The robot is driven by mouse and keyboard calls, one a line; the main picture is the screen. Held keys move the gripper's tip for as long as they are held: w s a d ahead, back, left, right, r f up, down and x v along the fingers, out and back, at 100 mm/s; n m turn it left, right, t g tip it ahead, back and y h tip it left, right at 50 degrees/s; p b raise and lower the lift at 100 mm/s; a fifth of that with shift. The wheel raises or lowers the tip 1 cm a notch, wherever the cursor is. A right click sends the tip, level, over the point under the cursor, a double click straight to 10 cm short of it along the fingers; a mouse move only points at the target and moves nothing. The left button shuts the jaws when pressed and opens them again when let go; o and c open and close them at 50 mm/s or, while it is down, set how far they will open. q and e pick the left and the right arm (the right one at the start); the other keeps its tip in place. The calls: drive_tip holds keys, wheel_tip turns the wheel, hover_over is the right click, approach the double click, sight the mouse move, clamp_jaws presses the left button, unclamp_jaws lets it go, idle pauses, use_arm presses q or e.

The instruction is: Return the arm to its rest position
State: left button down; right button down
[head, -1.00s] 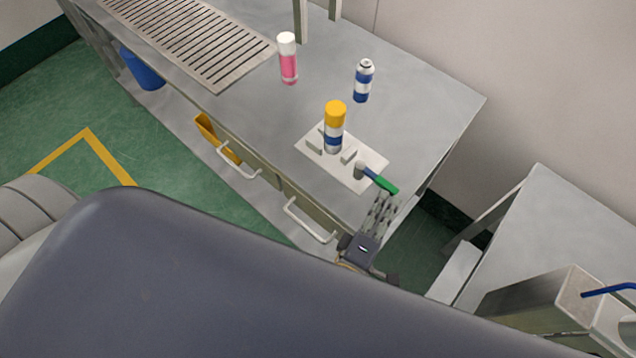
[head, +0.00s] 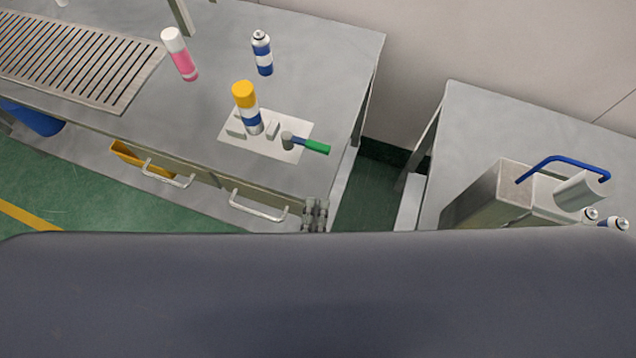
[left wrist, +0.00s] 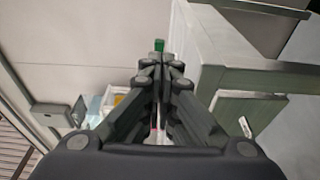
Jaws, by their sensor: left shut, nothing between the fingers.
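My left gripper (head: 315,214) shows at the front right corner of the steel bench (head: 340,60), partly hidden by a large grey shape at the bottom. In the left wrist view its fingers (left wrist: 160,68) are closed together with nothing between them. It is apart from the green-handled lever (head: 313,146) on the white plate (head: 285,155). A yellow-capped can (head: 246,105) stands upright on that plate between small blocks. My right gripper is not in view.
A pink can with a white cap (head: 182,58) and a blue-and-white can (head: 263,55) stand on the bench. A slatted grate (head: 75,55) lies at left. A second bench at right holds a metal box (head: 490,195) and blue rod (head: 560,160). A gap separates the benches.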

use_arm(q)
drive_tip(key=shift+s+a, duration=0.15)
drive_tip(key=shift+s, duration=0.7)
drive_tip(key=s+a+f+m+g+h+b, duration=0.1)
drive_tip(key=s+a+f+m+g, duration=0.2)
drive_tip(key=f, duration=0.7)
drive_tip(key=f+m+g, duration=0.2)
drive_tip(key=f+m, duration=0.3)
drive_tip(key=f, duration=0.5)
drive_tip(key=s+a+f+m+g+h+b, duration=0.1)
drive_tip(key=s+a+f+m+g, duration=0.2)
drive_tip(key=f, duration=0.7)
drive_tip(key=s+a+f+m+g+y, duration=0.2)
drive_tip(key=s+a+f+m+g, duration=0.2)
drive_tip(key=s+a+f, duration=0.2)
drive_tip(key=s+a+f+m+g+y+b, duration=0.1)
drive_tip(key=s+a+f+m+g+y, duration=0.1)
drive_tip(key=s+a+f, duration=0.5)
drive_tip(key=a+f+m+g, duration=0.1)
drive_tip(key=a+f+g, duration=0.1)
drive_tip(key=a+f, duration=0.2)
drive_tip(key=shift+s+f+m+g+y, duration=0.25)
drive_tip(key=shift+f+m+g+y, duration=0.15)
drive_tip(key=shift+f, duration=0.05)
